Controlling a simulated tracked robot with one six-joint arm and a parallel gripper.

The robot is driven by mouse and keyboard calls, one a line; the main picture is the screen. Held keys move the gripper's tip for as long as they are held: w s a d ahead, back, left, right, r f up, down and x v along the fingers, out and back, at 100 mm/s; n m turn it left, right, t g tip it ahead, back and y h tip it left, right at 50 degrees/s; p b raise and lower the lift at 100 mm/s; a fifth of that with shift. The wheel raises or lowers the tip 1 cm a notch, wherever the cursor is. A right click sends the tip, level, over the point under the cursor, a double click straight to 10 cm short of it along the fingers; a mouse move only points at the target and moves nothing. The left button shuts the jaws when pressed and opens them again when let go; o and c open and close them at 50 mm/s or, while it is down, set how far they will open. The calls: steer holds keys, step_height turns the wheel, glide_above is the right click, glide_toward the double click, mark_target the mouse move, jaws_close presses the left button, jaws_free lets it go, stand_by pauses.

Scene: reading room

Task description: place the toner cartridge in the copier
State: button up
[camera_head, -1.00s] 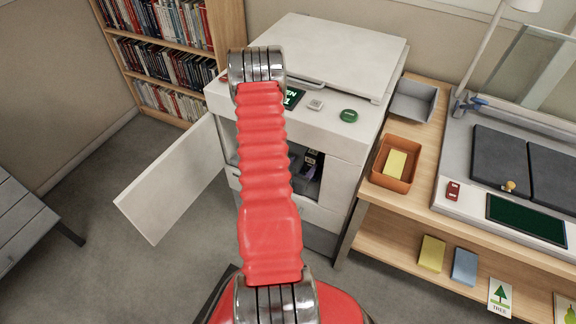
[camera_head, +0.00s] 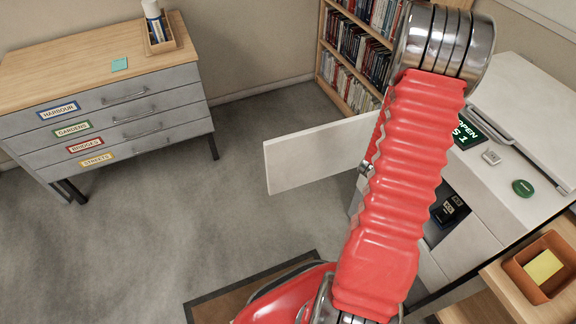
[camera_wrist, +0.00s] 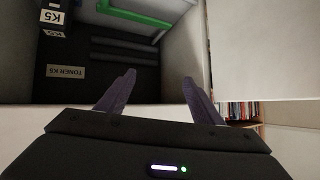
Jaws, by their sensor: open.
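The white copier (camera_head: 530,100) stands at the right in the head view, its door (camera_head: 315,155) swung out to the left. A dark toner cartridge (camera_head: 450,210) with a small pale label shows inside the opening. In the wrist view, dark parts inside the bay carry K5 labels and a TONER K5 label (camera_wrist: 95,72), beside a green rail (camera_wrist: 135,15). I cannot tell where the cartridge ends and the bay's own parts begin. My gripper (camera_wrist: 159,77) is open and empty at the bay's mouth, fingers apart. In the head view my arm hides it.
A bookcase (camera_head: 350,60) stands behind the copier. A grey drawer cabinet (camera_head: 130,120) with a wooden top is at the left. An orange tray (camera_head: 530,285) with a yellow pad is at lower right. The carpet (camera_head: 220,200) between is clear.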

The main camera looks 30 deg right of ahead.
steer(key=w+a+r+n+t+y, duration=0.25)
steer(key=w+a+r, duration=0.4)
steer(key=a, duration=0.35)
steer(key=w+a+r+n+t+y, duration=0.1)
steer(key=w+a+r+n+y, duration=0.2)
steer(key=w+a+r, duration=0.5)
steer(key=s+a+r+n+y, duration=0.2)
steer(key=a+r, duration=0.2)
steer(key=a, duration=0.4)
steer(key=s+a+r+n+y, duration=0.1)
steer(key=s+a+r+n, duration=0.15)
steer(key=a, duration=0.65)
steer(key=s+a+r+n+g+y, duration=0.1)
steer(key=s+a+r+n, duration=0.1)
steer(key=s+a, duration=0.4)
steer(key=s+a+r+n+g+y, duration=0.1)
steer(key=s+a+r+n, duration=0.2)
steer(key=s+a+r, duration=0.2)
steer(key=s+a, duration=0.2)
steer(key=s, duration=0.2)
steer(key=shift+r+n, duration=0.15)
steer(key=shift+n, duration=0.15)
steer(key=shift+a, duration=0.1)
steer(key=shift+c, duration=0.6)
